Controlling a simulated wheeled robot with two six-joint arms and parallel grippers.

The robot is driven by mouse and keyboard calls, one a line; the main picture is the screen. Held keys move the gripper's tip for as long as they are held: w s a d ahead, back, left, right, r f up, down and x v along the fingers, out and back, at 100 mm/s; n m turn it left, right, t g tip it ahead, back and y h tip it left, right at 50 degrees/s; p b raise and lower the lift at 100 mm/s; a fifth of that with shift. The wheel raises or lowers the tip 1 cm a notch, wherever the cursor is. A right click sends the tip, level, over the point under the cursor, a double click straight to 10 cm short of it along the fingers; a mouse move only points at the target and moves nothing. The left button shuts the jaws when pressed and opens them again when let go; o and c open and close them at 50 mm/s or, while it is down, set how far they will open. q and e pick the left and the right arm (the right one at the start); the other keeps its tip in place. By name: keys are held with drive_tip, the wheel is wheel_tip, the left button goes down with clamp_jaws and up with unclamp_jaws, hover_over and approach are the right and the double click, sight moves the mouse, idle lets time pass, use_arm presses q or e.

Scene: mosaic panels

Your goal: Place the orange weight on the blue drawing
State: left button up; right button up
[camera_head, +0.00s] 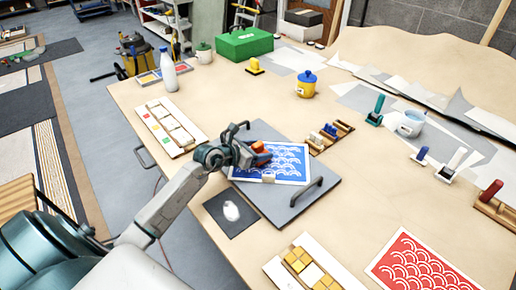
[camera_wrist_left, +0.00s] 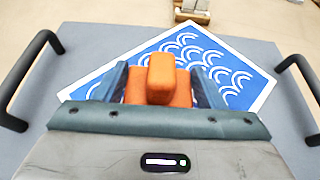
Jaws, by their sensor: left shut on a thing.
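The blue drawing (camera_head: 289,164) with white wave arcs lies on a grey board with two dark handles, in the middle of the table. My left gripper (camera_head: 254,157) is over the drawing's left part, shut on the orange weight (camera_head: 259,147). In the left wrist view the orange weight (camera_wrist_left: 161,80) sits between the fingers of the left gripper (camera_wrist_left: 160,88), with the blue drawing (camera_wrist_left: 235,75) behind and below it. Whether the weight touches the drawing I cannot tell. My right gripper is not in view.
The grey board (camera_head: 312,202) has raised handles at two ends. A small light block (camera_head: 268,178) sits at the drawing's near edge. A wooden rack (camera_head: 329,137) stands just right of the board. A red drawing (camera_head: 420,266) lies at the front right. Bare table lies between.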

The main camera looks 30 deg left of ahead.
use_arm(q)
drive_tip(key=shift+f, duration=0.35)
drive_tip(key=o, duration=1.4)
drive_tip(key=shift+s, duration=0.1)
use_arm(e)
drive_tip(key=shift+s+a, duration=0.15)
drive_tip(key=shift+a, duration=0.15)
use_arm(q)
drive_tip(key=shift+r, duration=0.15)
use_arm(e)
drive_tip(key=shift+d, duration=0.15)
